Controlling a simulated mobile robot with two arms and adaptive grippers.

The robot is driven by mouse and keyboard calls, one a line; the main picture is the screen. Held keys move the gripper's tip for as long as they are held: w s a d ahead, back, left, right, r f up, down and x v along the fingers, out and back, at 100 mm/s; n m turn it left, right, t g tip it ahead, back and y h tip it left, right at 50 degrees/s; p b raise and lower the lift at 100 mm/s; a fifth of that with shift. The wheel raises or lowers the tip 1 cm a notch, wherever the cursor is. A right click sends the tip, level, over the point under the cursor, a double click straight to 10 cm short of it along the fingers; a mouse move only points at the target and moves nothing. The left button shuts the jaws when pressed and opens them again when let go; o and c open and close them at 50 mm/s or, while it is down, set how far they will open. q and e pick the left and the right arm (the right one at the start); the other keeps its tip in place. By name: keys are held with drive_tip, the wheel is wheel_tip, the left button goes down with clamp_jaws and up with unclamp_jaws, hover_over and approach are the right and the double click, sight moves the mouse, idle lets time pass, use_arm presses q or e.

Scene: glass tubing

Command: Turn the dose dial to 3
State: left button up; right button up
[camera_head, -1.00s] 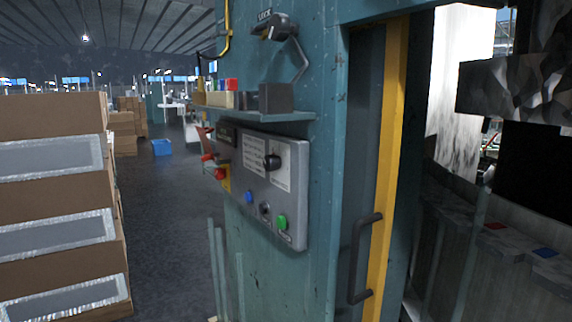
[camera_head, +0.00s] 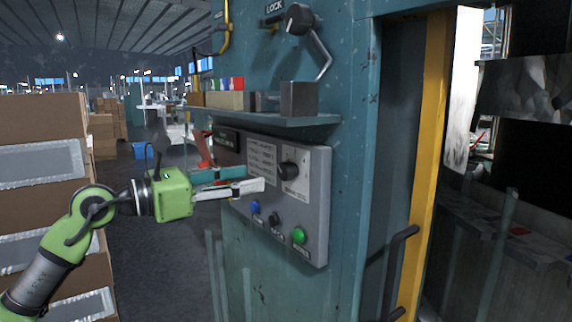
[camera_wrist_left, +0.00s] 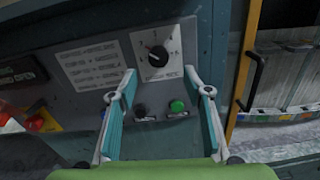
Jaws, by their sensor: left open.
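The dose dial (camera_head: 288,171) is a black knob on a pale label plate on the grey control panel (camera_head: 318,215). My left gripper (camera_head: 262,186) is in front of the panel, to the left of and a little below the dial. Its fingers also show in the left wrist view (camera_wrist_left: 163,84), open, with nothing between them. My right gripper is out of view.
Below the dial are a blue button (camera_head: 255,206), a small black knob (camera_head: 274,218) and a green button (camera_head: 299,235). A shelf (camera_head: 290,120) with small blocks juts out above. A LOCK lever (camera_head: 299,20) is higher up. A door handle (camera_head: 395,265) stands right.

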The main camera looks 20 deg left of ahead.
sight(282, 172)
use_arm(q)
drive_tip(key=p+x, duration=0.4)
drive_tip(key=x, duration=0.5)
drive_tip(key=shift+w, duration=0.15)
drive_tip(key=shift+w+d+f, duration=0.1)
drive_tip(key=shift+w, duration=0.2)
drive_tip(key=shift+c, duration=0.3)
drive_tip(key=c, duration=1)
drive_tip(key=shift+c, duration=0.2)
